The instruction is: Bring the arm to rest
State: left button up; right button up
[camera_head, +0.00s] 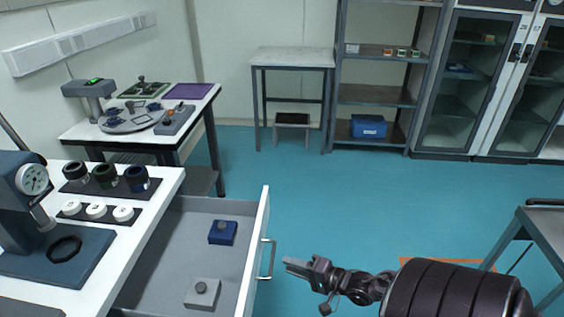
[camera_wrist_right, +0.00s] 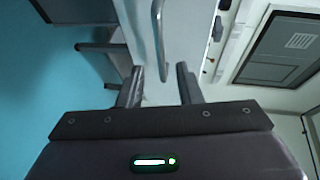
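My right arm (camera_head: 450,292) comes in from the lower right in the head view. Its gripper (camera_head: 296,264) points left, just right of the handle (camera_head: 267,260) of an open drawer (camera_head: 185,248). In the right wrist view the two fingers of the gripper (camera_wrist_right: 161,84) stand apart with nothing between them. The handle (camera_wrist_right: 160,35) lies ahead of the fingertips there, and the fingers are not around it. My left arm and gripper are not in view.
The drawer holds a blue box (camera_head: 222,233) and a grey box (camera_head: 202,294). A white table (camera_head: 160,185) bears a gauge press and several jars. A grey table (camera_head: 545,225) stands at the right. Blue floor (camera_head: 350,205) beyond my right arm is clear.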

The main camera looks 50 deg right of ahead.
jog(key=shift+s, duration=0.3)
dwell(0.4)
jog(key=s+a+f+n+g+h, duration=0.1)
jog(key=s+a+f+n+g, duration=0.15)
jog(key=f, duration=0.55)
jog(key=s+a+f+n+g, duration=0.15)
jog(key=a+f, duration=0.25)
jog(key=f, duration=0.4)
jog(key=s+a+f+n+g+h, duration=0.1)
jog(key=s+a+f+g, duration=0.15)
jog(key=f, duration=0.45)
jog(key=s+a+f+n+g, duration=0.2)
jog(key=s+a+f+n, duration=0.1)
jog(key=s, duration=0.4)
jog(key=s+a+f+n+g+h, duration=0.1)
jog(key=s+a+f+n+g, duration=0.2)
jog(key=s+f, duration=0.4)
jog(key=s+a+f+n+g+h, duration=0.1)
jog(key=s+a+f+n+g, duration=0.2)
jog(key=s+f+n, duration=0.2)
jog(key=s, duration=0.2)
jog(key=shift+s+a+f+n, duration=0.15)
jog(key=shift+s+n, duration=0.15)
jog(key=shift+s, duration=0.1)
